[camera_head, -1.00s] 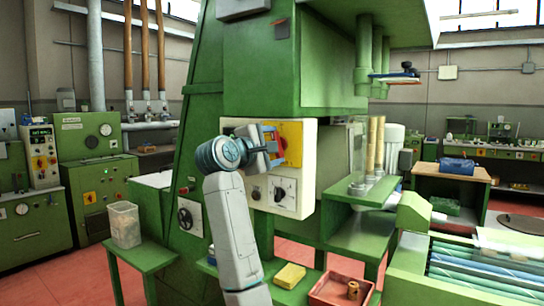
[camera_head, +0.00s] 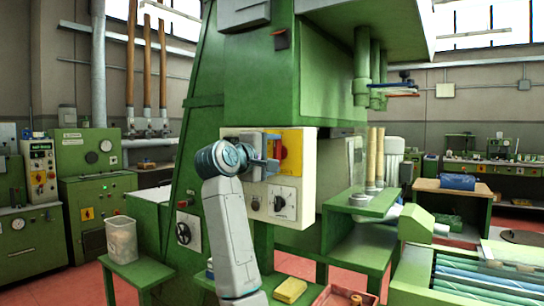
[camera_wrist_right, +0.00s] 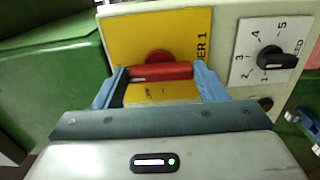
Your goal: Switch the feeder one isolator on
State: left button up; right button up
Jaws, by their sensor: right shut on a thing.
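The feeder isolator is a red handle on a yellow plate (camera_head: 295,146) on the cream front panel of the green machine. In the right wrist view the red handle (camera_wrist_right: 160,71) lies crosswise between the two blue fingers of my right gripper (camera_wrist_right: 161,76), with a finger at each end. The yellow plate (camera_wrist_right: 183,28) there carries lettering of which "ER 1" can be read. In the head view my right gripper (camera_head: 271,151) is at the panel, shut on the handle and hiding most of it. My left gripper is not in view.
A black selector knob (camera_wrist_right: 272,59) on a numbered dial is beside the yellow plate in the wrist view; in the head view the dial (camera_head: 282,202) is below it. A yellow block (camera_head: 290,290) lies below. Machine columns (camera_head: 375,158) stand to the right.

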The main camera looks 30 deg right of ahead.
jog(key=o, duration=1)
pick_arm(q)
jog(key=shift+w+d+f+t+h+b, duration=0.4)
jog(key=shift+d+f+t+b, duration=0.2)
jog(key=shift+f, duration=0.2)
pick_arm(e)
jog(key=v, duration=1)
jog(key=shift+s+a+f, duration=0.1)
jog(key=shift+s+a, duration=0.1)
jog(key=shift+a, duration=0.15)
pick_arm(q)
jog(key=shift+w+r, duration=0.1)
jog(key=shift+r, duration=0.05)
